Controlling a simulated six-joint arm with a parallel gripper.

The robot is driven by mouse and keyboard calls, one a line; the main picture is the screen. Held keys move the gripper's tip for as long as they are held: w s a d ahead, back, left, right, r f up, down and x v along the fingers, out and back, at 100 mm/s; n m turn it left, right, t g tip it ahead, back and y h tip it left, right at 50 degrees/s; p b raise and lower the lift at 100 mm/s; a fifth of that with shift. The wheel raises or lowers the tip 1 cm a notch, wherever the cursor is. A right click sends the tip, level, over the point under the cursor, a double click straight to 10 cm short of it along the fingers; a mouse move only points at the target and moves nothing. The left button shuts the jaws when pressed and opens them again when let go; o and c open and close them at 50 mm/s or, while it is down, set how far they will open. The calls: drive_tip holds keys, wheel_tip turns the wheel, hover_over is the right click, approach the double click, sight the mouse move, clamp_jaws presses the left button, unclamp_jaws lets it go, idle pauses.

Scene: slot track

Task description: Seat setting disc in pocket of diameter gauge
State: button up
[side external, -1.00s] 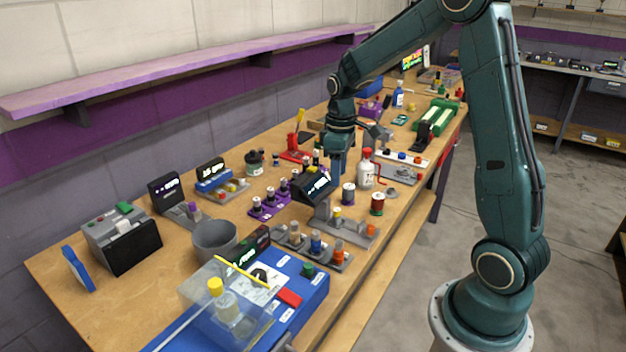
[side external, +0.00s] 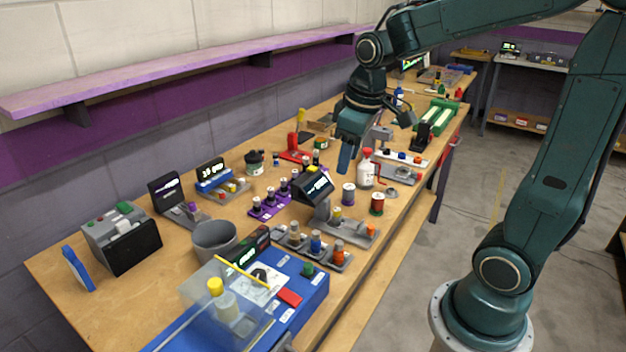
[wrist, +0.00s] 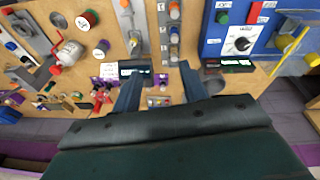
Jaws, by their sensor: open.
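My gripper (side external: 346,160) is open and empty, in the air above the bench. In the wrist view its two fingers (wrist: 160,74) are spread apart with nothing between them. A grey device with a dark, lit display (side external: 314,184) stands below and left of it in the side view; its flat base (side external: 350,233) carries an orange knob. It may be the diameter gauge, but I cannot tell for sure. A small grey disc (side external: 391,192) lies flat on the bench, right of the gripper, and may be the setting disc. I cannot make out the pocket.
A white bottle (side external: 366,170) and two spools (side external: 348,194) stand near the gripper. A purple rack (side external: 268,206), a tray of coloured plugs (side external: 315,246), a grey bowl (side external: 214,240) and a blue box (side external: 300,290) crowd the left. Little bench is bare.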

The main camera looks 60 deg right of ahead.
drive_tip(key=s+a+r+m+t, duration=0.1)
drive_tip(key=s+a+r+t, duration=0.2)
drive_tip(key=s+a, duration=0.4)
drive_tip(key=s, duration=0.6)
drive_tip(key=shift+m+y, duration=0.3)
drive_tip(key=shift+m, duration=0.1)
